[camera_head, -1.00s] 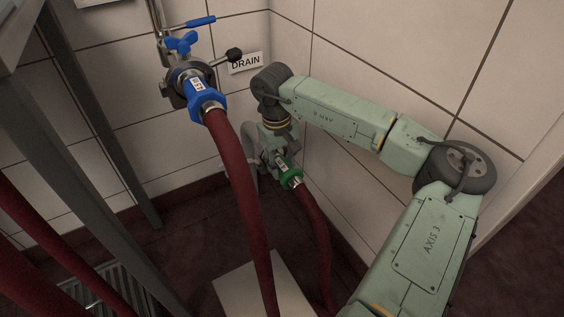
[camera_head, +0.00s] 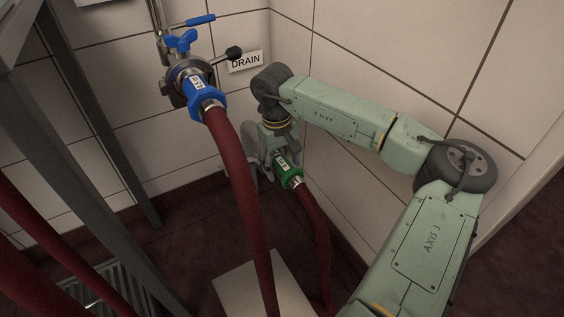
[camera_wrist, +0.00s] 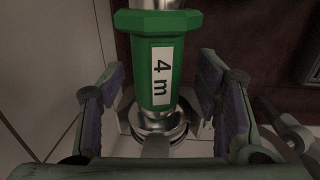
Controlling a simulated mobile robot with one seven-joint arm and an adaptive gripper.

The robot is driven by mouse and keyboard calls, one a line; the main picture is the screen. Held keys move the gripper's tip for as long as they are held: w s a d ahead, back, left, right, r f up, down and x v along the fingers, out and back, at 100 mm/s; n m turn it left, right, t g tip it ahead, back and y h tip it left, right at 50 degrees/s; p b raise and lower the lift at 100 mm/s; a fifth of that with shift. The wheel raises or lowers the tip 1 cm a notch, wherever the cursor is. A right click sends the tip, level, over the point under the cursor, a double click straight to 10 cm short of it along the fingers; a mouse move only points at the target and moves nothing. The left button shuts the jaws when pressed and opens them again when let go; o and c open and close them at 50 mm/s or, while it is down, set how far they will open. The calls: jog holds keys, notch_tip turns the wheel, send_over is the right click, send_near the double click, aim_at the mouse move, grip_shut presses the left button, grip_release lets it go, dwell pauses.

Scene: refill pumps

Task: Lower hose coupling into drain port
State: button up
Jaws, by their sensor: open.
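The green hose coupling (camera_head: 289,173), labelled "4 m" in the wrist view (camera_wrist: 155,70), is on the end of a dark red hose (camera_head: 318,235). Its metal end meets a round metal fitting (camera_wrist: 160,125), which looks like the drain port; how deeply it sits there I cannot tell. My gripper (camera_wrist: 160,105) is open, with one finger on each side of the coupling and visible gaps to both. In the head view my gripper is partly hidden behind my wrist and the coupling. A "DRAIN" sign (camera_head: 246,62) is on the tiled wall above.
A blue coupling (camera_head: 204,97) with another red hose (camera_head: 243,190) is on a valve with blue handles (camera_head: 182,41) at upper left. A grey metal frame (camera_head: 75,170) stands at left. A pale slab (camera_head: 245,283) lies on the dark floor. The wall is close to my arm.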

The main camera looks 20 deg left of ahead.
aim_at(278, 164)
notch_tip(278, 164, up, 12)
jog(key=shift+s+a, duration=0.3)
jog(key=shift+a, duration=0.1)
dwell(0.3)
